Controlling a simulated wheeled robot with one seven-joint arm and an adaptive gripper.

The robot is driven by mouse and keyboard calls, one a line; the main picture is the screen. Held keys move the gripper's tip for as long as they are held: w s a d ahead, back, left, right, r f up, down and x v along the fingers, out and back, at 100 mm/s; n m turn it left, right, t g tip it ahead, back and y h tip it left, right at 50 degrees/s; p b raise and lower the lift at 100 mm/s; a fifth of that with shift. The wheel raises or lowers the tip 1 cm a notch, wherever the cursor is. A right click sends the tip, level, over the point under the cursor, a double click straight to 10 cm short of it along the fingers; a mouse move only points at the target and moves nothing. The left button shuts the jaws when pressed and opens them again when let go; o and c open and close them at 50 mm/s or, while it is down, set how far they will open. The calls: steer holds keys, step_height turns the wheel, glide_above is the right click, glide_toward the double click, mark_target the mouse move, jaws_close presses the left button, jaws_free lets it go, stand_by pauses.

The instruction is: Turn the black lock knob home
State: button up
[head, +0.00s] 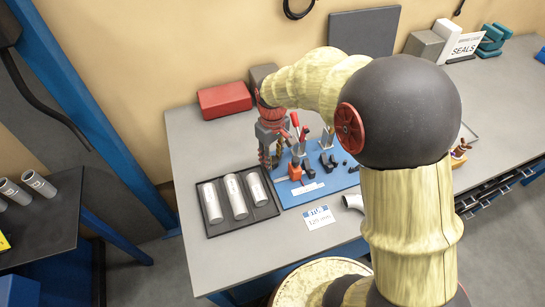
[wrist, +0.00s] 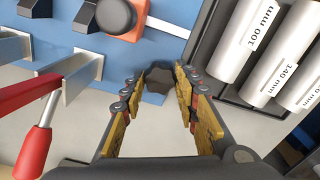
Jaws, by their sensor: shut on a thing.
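A black lobed lock knob (wrist: 158,77) shows between my fingertips in the wrist view. My gripper (wrist: 160,84) is shut on it, one finger on each side. In the head view my gripper (head: 269,163) points down at the left edge of the blue fixture plate (head: 326,190), beside the tube tray. The knob cannot be made out there, and its turn angle and what lies beneath it are hidden. The blue plate also fills the upper left of the wrist view (wrist: 110,48).
A black tray (head: 214,229) with silver tubes (head: 235,197) lies just left of the plate. Red-handled clamps (head: 327,136) and an orange block (head: 295,172) stand on the plate close to my gripper. A red box (head: 224,100) is behind. A printed card (head: 318,217) lies in front.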

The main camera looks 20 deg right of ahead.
steer(key=shift+r+m+p, duration=0.1)
steer(key=shift+m+p, duration=0.25)
steer(key=shift+m, duration=0.05)
steer(key=shift+c, duration=0.5)
steer(key=shift+m+p, duration=0.65)
steer(key=shift+m, duration=0.35)
steer(key=shift+m+p, duration=0.85)
steer(key=shift+m, duration=0.65)
steer(key=shift+w, duration=0.1)
steer(key=o, duration=1.2)
steer(key=shift+c, duration=0.2)
step_height(320, 180, up, 12)
